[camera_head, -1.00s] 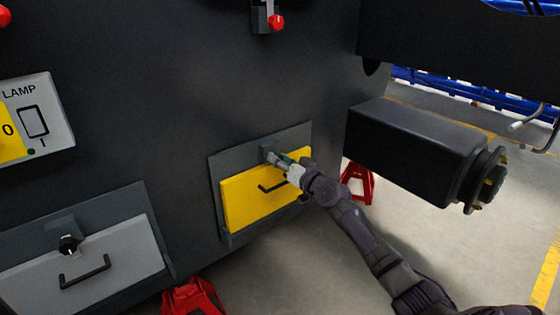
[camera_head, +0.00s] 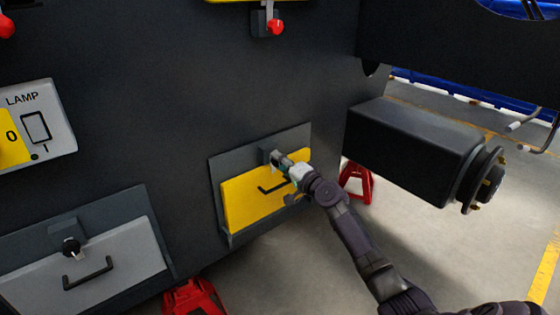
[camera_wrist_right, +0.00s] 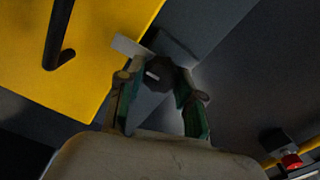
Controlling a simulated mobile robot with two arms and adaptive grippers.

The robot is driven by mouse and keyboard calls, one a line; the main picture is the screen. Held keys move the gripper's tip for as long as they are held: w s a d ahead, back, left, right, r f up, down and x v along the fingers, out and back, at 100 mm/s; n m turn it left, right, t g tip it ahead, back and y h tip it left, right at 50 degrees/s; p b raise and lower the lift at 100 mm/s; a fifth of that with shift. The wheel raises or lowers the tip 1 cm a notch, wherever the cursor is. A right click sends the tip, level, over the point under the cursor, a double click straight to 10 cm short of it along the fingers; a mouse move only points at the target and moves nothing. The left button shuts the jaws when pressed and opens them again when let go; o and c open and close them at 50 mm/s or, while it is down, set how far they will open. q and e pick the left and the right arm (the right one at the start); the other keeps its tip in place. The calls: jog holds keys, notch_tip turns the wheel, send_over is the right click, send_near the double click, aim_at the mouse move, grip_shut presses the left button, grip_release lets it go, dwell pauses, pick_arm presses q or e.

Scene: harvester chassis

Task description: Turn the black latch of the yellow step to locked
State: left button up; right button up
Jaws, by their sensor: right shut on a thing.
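The yellow step (camera_head: 240,206) is a yellow panel with a black bar handle, set in a grey frame low on the dark chassis wall. Its handle also shows in the right wrist view (camera_wrist_right: 58,35). The black latch (camera_wrist_right: 160,78) sits at the step's upper edge and carries a short white mark. My right gripper (camera_head: 279,161) is shut on the latch, with one green-padded finger on each side of it in the right wrist view. The gripper hides most of the latch in the head view. My left gripper is not in view.
A grey panel (camera_head: 110,262) with its own black knob (camera_head: 71,246) is at lower left. A lamp switch plate (camera_head: 60,120) is above it. A red-tipped lever (camera_head: 275,26) is at the top. A dark axle housing (camera_head: 415,150) juts out right of my arm. Red stands (camera_head: 357,184) are on the floor.

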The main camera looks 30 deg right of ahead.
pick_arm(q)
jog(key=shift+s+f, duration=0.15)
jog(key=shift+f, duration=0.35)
pick_arm(e)
jog(key=shift+m, duration=0.5)
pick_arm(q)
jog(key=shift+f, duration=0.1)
pick_arm(e)
jog(key=o, duration=1.2)
jog(key=shift+c, duration=0.2)
jog(key=s+d, duration=0.1)
jog(key=s, duration=1.1)
